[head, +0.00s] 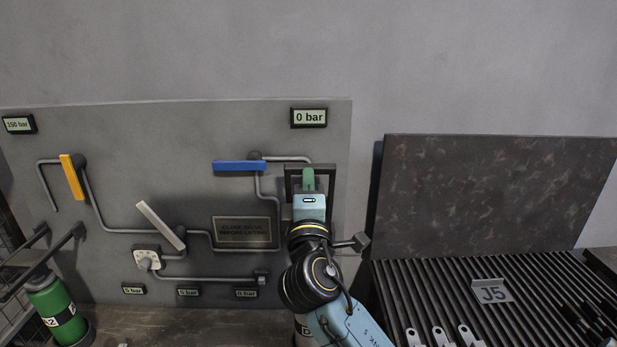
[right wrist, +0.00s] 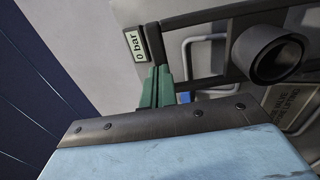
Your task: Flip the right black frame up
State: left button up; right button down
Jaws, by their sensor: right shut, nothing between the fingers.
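The right black frame (head: 331,183) stands up close to the grey panel, below the "0 bar" display. Its lower part is hidden behind my right arm. In the right wrist view its dark bar (right wrist: 205,17) runs across the top, near the fingertips. My right gripper (head: 308,179) is in front of the frame, with its green fingers together, pointing up and holding nothing. The fingers (right wrist: 157,88) also show in the right wrist view, close to the bar; I cannot tell if they touch it. My left gripper is not in view.
The grey panel (head: 110,140) carries pipes, a blue handle (head: 239,166), an orange handle (head: 72,177) and a pale handle (head: 161,225). A green cylinder (head: 57,311) stands at lower left by another black frame. A ribbed rack (head: 420,290) with brackets is at right.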

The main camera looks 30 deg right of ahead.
aim_at(308, 165)
jog(key=x, duration=0.7)
jog(key=shift+w, duration=0.1)
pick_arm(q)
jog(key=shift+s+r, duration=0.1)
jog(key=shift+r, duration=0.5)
pick_arm(e)
jog(key=shift+r, duration=0.25)
jog(key=shift+s, duration=0.2)
